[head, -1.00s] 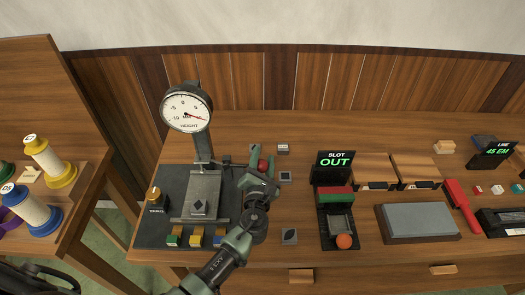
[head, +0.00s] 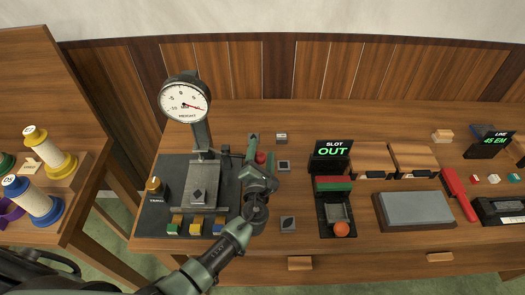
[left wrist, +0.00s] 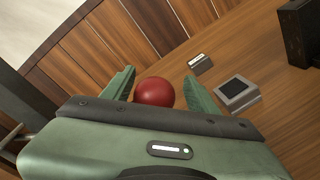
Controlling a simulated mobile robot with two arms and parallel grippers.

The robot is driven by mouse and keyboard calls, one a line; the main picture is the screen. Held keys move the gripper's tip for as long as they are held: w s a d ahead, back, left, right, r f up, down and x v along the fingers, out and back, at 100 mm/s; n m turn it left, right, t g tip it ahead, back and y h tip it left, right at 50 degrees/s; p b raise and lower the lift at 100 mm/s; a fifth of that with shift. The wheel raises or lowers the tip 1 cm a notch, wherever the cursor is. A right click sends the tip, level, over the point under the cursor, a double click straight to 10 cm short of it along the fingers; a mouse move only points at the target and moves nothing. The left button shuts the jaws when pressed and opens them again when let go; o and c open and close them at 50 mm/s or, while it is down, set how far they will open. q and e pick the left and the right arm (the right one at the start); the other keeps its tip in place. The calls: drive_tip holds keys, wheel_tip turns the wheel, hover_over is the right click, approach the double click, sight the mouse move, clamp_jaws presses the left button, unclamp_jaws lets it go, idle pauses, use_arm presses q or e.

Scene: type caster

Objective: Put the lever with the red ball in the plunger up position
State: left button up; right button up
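The height gauge stands at the left of the table, with a round dial (head: 185,103) on a post above a grey block (head: 199,184). Its lever ends in a red ball (head: 260,157), right of the post. My left gripper (head: 261,147) is at the ball, fingers pointing away from me. In the left wrist view the red ball (left wrist: 154,92) sits between the two open fingers (left wrist: 160,88), with a gap seen at the right finger; contact at the left finger cannot be told. Most of the lever's rod is hidden by the gripper. My right gripper is not in view.
Small grey blocks (head: 284,166) lie right of my left gripper. Coloured keys (head: 197,226) line the gauge's front. A slot station (head: 332,185) with an "OUT" display and a grey stone (head: 415,210) stand further right. Thread spools (head: 48,152) are on the left shelf.

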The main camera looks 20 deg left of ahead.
use_arm(q)
drive_tip(key=shift+a, duration=0.4)
drive_tip(key=v, duration=0.7)
drive_tip(key=shift+d+f, duration=0.1)
drive_tip(key=shift+f, duration=0.1)
drive_tip(key=shift+s+r+b, duration=0.15)
drive_tip(key=shift+s+b, duration=0.15)
drive_tip(key=shift+s, duration=0.15)
drive_tip(key=shift+d, duration=0.1)
